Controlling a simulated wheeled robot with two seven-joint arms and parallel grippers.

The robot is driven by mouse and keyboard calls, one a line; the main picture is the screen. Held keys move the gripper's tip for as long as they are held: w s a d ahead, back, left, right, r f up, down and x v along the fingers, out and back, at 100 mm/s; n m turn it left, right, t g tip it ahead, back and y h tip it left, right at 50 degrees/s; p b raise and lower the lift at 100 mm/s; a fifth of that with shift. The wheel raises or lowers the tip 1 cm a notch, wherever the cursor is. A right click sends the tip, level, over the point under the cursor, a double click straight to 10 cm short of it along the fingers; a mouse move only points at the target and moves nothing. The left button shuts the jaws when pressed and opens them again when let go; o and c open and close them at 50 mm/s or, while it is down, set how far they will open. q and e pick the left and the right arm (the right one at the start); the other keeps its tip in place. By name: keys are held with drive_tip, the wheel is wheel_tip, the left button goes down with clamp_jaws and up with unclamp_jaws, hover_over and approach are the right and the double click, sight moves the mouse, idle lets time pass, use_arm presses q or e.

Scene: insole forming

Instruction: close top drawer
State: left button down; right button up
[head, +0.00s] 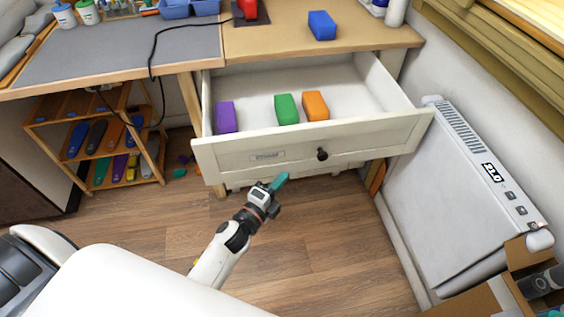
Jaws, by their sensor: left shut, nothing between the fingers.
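The top drawer (225,158) stands pulled far out from under the wooden worktop, with a white front and a dark round knob (322,154). Inside it lie a purple block (225,117), a green block (286,109) and an orange block (315,106). My left gripper (279,181) is shut and empty, its teal fingertips just below and in front of the drawer front, left of the knob. Whether the fingertips touch the front cannot be told. My right gripper does not show.
A blue block (322,25) and a red object (247,10) with a black cable are on the worktop (280,40). A white heater (460,190) stands at the right wall, close to the drawer's right corner. A small shelf (110,135) of insoles is at the left. The wooden floor in front is clear.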

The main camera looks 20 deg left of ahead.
sight(290, 154)
use_arm(q)
drive_tip(key=w, duration=0.2)
drive_tip(key=w+a, duration=0.1)
drive_tip(key=w, duration=0.2)
drive_tip(key=shift+a, duration=0.2)
drive_tip(key=shift+w+a, duration=0.2)
drive_tip(key=shift+w, duration=0.05)
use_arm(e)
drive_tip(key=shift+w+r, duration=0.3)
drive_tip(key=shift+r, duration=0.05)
